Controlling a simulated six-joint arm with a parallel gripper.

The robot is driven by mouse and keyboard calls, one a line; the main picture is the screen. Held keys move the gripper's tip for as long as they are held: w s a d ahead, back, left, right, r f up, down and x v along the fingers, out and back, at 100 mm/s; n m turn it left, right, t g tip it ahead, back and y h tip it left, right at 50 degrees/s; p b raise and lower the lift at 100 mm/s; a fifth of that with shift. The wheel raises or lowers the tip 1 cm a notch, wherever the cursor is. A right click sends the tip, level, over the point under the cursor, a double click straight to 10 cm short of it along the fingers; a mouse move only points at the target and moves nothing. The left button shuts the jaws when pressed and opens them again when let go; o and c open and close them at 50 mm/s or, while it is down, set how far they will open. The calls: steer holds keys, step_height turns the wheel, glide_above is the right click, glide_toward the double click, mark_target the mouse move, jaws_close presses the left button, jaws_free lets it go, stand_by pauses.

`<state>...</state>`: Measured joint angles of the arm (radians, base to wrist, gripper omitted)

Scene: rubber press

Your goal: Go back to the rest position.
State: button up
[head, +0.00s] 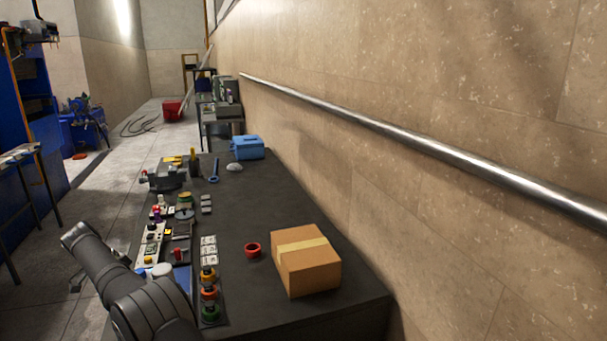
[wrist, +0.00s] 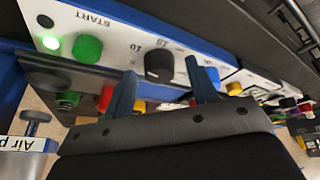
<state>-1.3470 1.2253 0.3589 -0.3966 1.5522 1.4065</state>
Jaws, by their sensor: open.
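My gripper (wrist: 160,66) shows in the wrist view with two dark blue fingers spread apart and nothing between them. It is in front of a white control panel (wrist: 120,42) marked START. The panel has a lit green lamp (wrist: 50,43), a green button (wrist: 88,48), a black knob (wrist: 159,65) and a blue button (wrist: 212,75). The knob appears between the fingertips; I cannot tell how far off it is. In the head view my arm is at the lower left, beside the bench; the gripper cannot be made out there.
The dark bench (head: 275,205) carries a cardboard box (head: 305,265), a red ring-shaped part (head: 252,250), a blue toolbox (head: 247,147) and a blue wrench (head: 214,171). Several coloured buttons (head: 209,292) line its left edge. A metal rail (head: 420,143) runs along the right wall. The floor left of the bench has free room.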

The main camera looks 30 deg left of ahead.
steer(key=shift+n, duration=0.3)
stand_by(0.5)
steer(key=d+v, duration=0.1)
steer(key=v, duration=0.6)
steer(key=x, duration=0.4)
steer(key=a+x, duration=0.1)
steer(key=x, duration=0.2)
steer(key=shift+f, duration=0.1)
steer(key=shift+d+r+n+y, duration=0.1)
steer(key=shift+r+n+y, duration=0.1)
steer(key=shift+n+y, duration=0.15)
steer(key=n+y, duration=0.1)
steer(key=n, duration=0.3)
steer(key=shift+d+n+y, duration=0.15)
steer(key=shift+n+y, duration=0.1)
steer(key=shift+y, duration=0.1)
steer(key=n+y, duration=0.1)
steer(key=n, duration=0.2)
steer(key=n+g+y, duration=0.1)
steer(key=n, duration=0.2)
steer(key=shift+w+d, duration=0.1)
steer(key=shift+d, duration=0.05)
steer(key=v, duration=1.7)
